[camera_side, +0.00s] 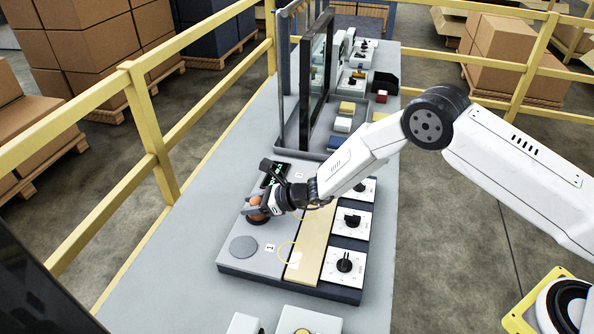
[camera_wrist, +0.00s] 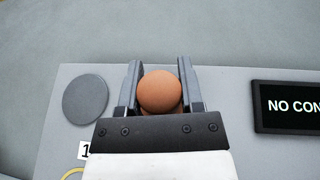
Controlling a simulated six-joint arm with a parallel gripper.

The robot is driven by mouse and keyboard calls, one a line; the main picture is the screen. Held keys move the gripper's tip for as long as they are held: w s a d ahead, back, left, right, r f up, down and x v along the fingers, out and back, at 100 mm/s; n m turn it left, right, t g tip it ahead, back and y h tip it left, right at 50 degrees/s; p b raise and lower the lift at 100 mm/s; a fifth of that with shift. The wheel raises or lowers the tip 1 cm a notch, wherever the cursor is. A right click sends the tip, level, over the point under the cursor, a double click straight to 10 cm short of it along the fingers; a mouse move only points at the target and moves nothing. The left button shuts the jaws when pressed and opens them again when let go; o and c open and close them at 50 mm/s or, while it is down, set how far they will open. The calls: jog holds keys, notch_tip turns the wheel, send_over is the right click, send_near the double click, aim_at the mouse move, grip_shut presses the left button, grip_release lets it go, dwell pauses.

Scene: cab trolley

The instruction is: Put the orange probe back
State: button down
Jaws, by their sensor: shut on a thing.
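The orange probe (camera_wrist: 159,92) has a round orange top and sits between the two jaws of my gripper (camera_wrist: 159,85) in the wrist view. My gripper (camera_side: 256,206) is shut on it. In the side view the orange probe (camera_side: 257,212) is partly hidden by the jaws, low over the grey panel, with a dark round base or spot under it. I cannot tell whether it touches the panel. A grey disc (camera_side: 243,247) lies flat on the panel beside it; the disc also shows left of the gripper in the wrist view (camera_wrist: 86,99).
A black display (camera_wrist: 290,107) reading "NO CON" is right of my gripper. White plates with black knobs (camera_side: 345,264) stand along the panel's right side, next to a tan strip (camera_side: 309,261). A tall dark frame (camera_side: 316,85) stands behind. Yellow rails (camera_side: 150,120) run along the left.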

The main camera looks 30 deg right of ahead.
jog(key=shift+f, duration=0.1)
jog(key=shift+c, duration=1.2)
grip_release()
jog(key=shift+v, duration=6.05)
